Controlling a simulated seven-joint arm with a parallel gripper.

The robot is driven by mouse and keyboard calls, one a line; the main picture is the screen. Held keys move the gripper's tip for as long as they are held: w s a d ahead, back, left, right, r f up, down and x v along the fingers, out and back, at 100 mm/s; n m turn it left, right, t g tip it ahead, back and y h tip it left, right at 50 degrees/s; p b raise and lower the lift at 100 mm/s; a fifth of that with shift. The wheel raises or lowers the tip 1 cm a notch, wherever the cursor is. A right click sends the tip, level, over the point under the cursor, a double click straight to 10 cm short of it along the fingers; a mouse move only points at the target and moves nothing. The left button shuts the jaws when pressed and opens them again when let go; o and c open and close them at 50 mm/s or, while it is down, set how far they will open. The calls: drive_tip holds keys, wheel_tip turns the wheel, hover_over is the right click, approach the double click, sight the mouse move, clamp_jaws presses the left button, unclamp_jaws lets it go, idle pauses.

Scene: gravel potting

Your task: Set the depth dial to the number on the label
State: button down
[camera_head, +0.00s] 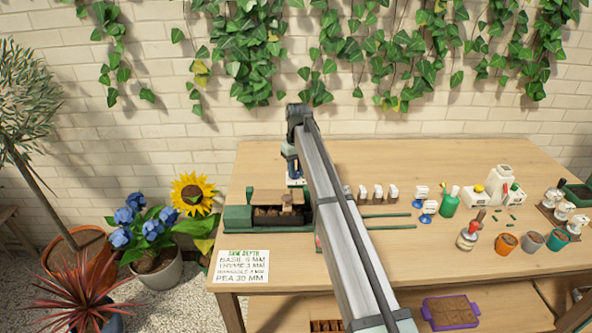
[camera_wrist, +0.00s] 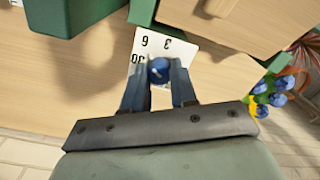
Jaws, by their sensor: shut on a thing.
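The depth dial has a blue knob (camera_wrist: 159,70) on a white plate (camera_wrist: 181,47) with black numbers. In the wrist view I read 6, 3 and what looks like 30 on it; the rest is covered. My gripper (camera_wrist: 160,80) is shut on the blue knob, one finger on each side. I cannot tell which number the knob points to. In the head view my gripper (camera_head: 294,167) is over the dial plate (camera_head: 296,182), behind the green seeder (camera_head: 238,217). The white label card (camera_head: 240,267) lists sow depths: basil 6 mm, thyme 3 mm, a blurred line, pea 30 mm.
My arm crosses the middle of the table (camera_head: 270,160). A sunflower (camera_head: 193,193) stands off the left edge.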

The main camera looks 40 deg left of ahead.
sight(297, 172)
drive_tip(key=m, duration=0.5)
drive_tip(key=shift+m, duration=0.3)
drive_tip(key=m, duration=0.5)
drive_tip(key=shift+m, duration=0.3)
drive_tip(key=c, duration=0.9)
unclamp_jaws()
drive_tip(key=r, duration=1.3)
drive_tip(key=shift+d+r, duration=0.25)
drive_tip(key=shift+r, duration=0.15)
